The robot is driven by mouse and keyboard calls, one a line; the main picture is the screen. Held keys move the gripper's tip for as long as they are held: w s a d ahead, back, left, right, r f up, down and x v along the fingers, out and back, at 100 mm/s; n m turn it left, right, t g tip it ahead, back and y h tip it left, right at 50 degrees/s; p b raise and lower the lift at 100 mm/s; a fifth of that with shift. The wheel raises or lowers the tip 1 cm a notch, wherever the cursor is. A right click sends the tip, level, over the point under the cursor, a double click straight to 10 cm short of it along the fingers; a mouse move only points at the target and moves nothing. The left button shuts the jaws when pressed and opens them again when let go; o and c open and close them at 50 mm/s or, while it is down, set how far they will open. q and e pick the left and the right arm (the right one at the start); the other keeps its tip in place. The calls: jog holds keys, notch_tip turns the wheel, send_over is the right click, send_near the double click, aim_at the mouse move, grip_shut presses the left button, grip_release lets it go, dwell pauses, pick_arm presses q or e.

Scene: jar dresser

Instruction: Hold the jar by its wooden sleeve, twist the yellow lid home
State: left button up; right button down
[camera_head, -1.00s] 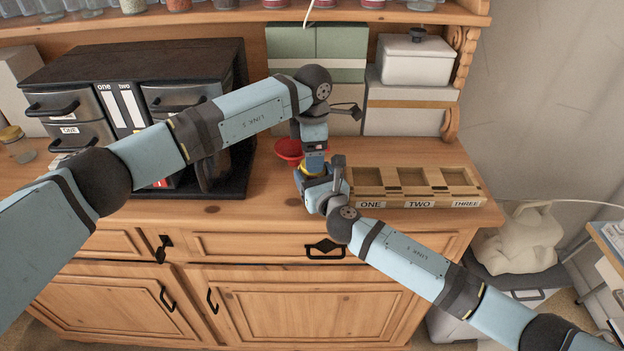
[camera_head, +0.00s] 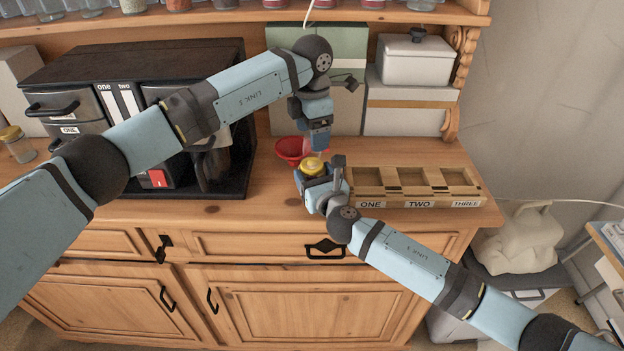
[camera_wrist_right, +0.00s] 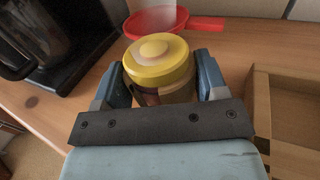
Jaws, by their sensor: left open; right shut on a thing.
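The jar's yellow lid (camera_head: 312,166) sits on top of the jar between the fingers of my right gripper (camera_head: 318,178). In the right wrist view the yellow lid (camera_wrist_right: 158,60) looks level on the jar (camera_wrist_right: 176,93). My right gripper (camera_wrist_right: 160,90) is shut around the jar below the lid; the wooden sleeve is mostly hidden, with a brown patch (camera_wrist_right: 145,96) showing under the lid. My left gripper (camera_head: 318,146) is open and points down just above the lid, apart from it.
A wooden tray (camera_head: 415,201) labelled ONE, TWO, THREE stands to the right. A lidded glass jar (camera_head: 20,148) stands far left. The front counter strip is clear.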

aim_at(312, 164)
pick_arm(q)
jog(key=shift+f, duration=0.1)
jog(key=shift+f, duration=3.95)
jog(key=c, duration=0.9)
jog(key=shift+m, duration=0.8)
jog(key=shift+c, duration=0.3)
jog(key=o, duration=1)
